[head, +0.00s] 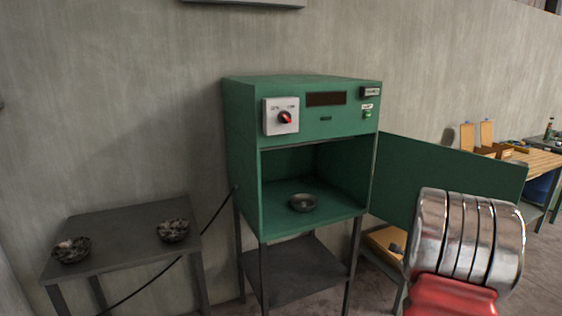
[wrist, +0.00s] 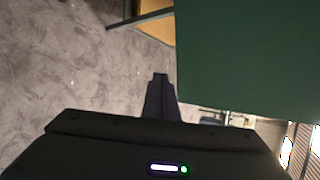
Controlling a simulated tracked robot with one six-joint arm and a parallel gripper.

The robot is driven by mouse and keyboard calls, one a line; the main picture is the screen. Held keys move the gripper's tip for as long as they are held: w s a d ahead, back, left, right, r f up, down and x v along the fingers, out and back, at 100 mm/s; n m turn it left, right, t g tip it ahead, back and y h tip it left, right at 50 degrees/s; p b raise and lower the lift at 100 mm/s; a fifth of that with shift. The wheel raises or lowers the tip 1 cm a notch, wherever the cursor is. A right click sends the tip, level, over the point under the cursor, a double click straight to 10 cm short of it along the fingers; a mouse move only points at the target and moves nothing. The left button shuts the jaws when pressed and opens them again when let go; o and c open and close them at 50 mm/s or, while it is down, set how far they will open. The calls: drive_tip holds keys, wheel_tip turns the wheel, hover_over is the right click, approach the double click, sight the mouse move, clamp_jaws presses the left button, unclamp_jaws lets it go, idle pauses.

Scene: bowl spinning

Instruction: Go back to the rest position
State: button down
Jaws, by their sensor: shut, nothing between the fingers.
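My gripper (wrist: 160,80) shows in the wrist view with its dark fingers together and nothing between them. The green door panel (wrist: 245,55) fills the upper right of that view, just beyond the fingers. In the head view my gripper is not seen. A green cabinet (head: 245,160) stands in the middle with its door (head: 440,170) swung open to the right. A dark bowl (head: 303,203) sits inside on the cabinet floor. Two more bowls, one at left (head: 72,250) and one at right (head: 173,231), stand on a dark side table (head: 120,225).
The cabinet front has a red rotary switch (head: 285,118) and a green button (head: 368,114). A wooden workbench (head: 540,162) with boxes stands at the far right. Bare floor (wrist: 70,60) shows at left in the wrist view. A concrete wall is behind the cabinet.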

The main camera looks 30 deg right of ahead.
drive_tip(key=w+a+r+n+t+y, duration=0.1)
drive_tip(key=w+a+n+y, duration=0.25)
drive_tip(key=a+n, duration=0.8)
drive_tip(key=w+a+r+n+t+y, duration=0.15)
drive_tip(key=a+n+y, duration=0.4)
drive_tip(key=a, duration=1.15)
drive_tip(key=s+a+r+n, duration=0.3)
drive_tip(key=a+n, duration=0.3)
drive_tip(key=a, duration=0.5)
drive_tip(key=s+a+r+n+y, duration=0.1)
drive_tip(key=s+a+r+n, duration=0.3)
drive_tip(key=a, duration=0.7)
drive_tip(key=s+a+r+n, duration=0.3)
drive_tip(key=s+a+n, duration=0.2)
drive_tip(key=a+n, duration=0.3)
drive_tip(key=a+g, duration=0.1)
drive_tip(key=a, duration=0.2)
drive_tip(key=shift+s+r+n+y, duration=0.3)
drive_tip(key=shift+s, duration=0.05)
drive_tip(key=shift+d, duration=0.1)
